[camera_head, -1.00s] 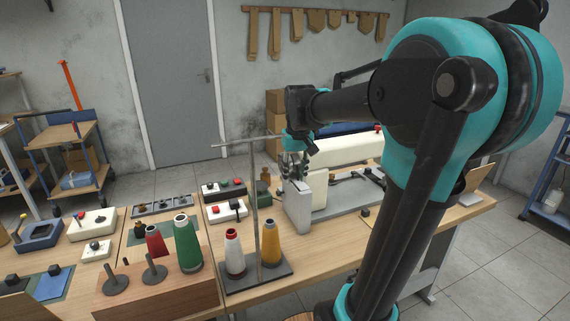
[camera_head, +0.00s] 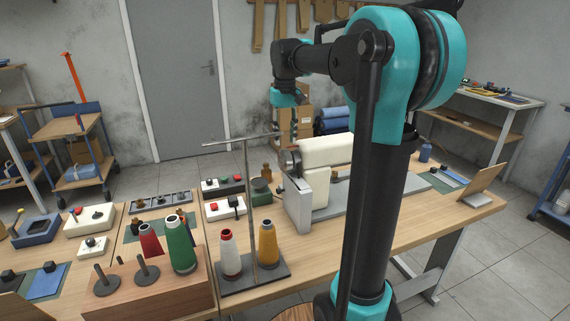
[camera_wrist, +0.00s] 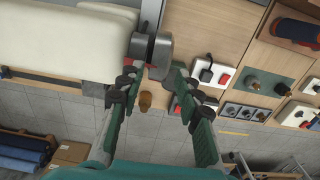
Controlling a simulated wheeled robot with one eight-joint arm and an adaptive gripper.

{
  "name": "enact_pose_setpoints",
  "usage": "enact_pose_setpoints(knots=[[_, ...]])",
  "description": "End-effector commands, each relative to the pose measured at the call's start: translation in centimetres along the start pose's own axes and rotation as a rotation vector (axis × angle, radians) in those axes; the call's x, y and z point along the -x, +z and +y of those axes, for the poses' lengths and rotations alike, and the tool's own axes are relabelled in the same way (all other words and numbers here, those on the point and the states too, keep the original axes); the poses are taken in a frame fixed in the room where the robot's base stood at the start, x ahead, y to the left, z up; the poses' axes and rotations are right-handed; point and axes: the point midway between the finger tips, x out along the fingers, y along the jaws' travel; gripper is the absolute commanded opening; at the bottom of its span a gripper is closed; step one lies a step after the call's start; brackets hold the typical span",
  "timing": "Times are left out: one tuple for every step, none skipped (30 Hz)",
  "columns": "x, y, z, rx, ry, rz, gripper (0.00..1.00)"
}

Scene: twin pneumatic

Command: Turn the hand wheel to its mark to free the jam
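The hand wheel (camera_head: 290,162) is a grey disc on the end of the cream sewing machine (camera_head: 325,152), which stands on the wooden bench. In the wrist view the wheel (camera_wrist: 152,50) shows just beyond the fingertips, at the end of the cream machine body (camera_wrist: 70,40). My gripper (camera_wrist: 154,80) has its two fingers spread with nothing between them. In the head view my gripper (camera_head: 290,128) hangs above and behind the wheel, seemingly apart from it; its fingertips are hard to make out. I cannot make out a mark on the wheel.
A thread stand (camera_head: 252,275) with a tall pole and crossbar stands in front of the wheel, holding cones. Switch boxes (camera_head: 225,208) lie left of the machine. A wooden block with pegs and a green cone (camera_head: 180,245) is at the front left.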

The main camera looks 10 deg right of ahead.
Motion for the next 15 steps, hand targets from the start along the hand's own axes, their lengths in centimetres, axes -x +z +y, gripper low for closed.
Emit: enact_pose_setpoints(knots=[[-1.1,0.0,0.0,0.0,0.0,0.0,0.34],[-1.6,0.0,0.0,0.0,0.0,0.0,0.34],[-2.5,0.0,0.0,0.0,0.0,0.0,0.34],[-3.0,0.0,0.0,0.0,0.0,0.0,0.34],[-3.6,0.0,0.0,0.0,0.0,0.0,0.34],[-4.4,0.0,0.0,0.0,0.0,0.0,0.34],[-5.0,0.0,0.0,0.0,0.0,0.0,0.34],[-5.6,0.0,0.0,0.0,0.0,0.0,0.34],[-6.3,0.0,0.0,0.0,0.0,0.0,0.34],[-6.8,0.0,0.0,0.0,0.0,0.0,0.34],[-7.2,0.0,0.0,0.0,0.0,0.0,0.34],[-7.8,0.0,0.0,0.0,0.0,0.0,0.34],[-8.2,0.0,0.0,0.0,0.0,0.0,0.34],[-8.5,0.0,0.0,0.0,0.0,0.0,0.34],[-8.9,0.0,0.0,0.0,0.0,0.0,0.34]])
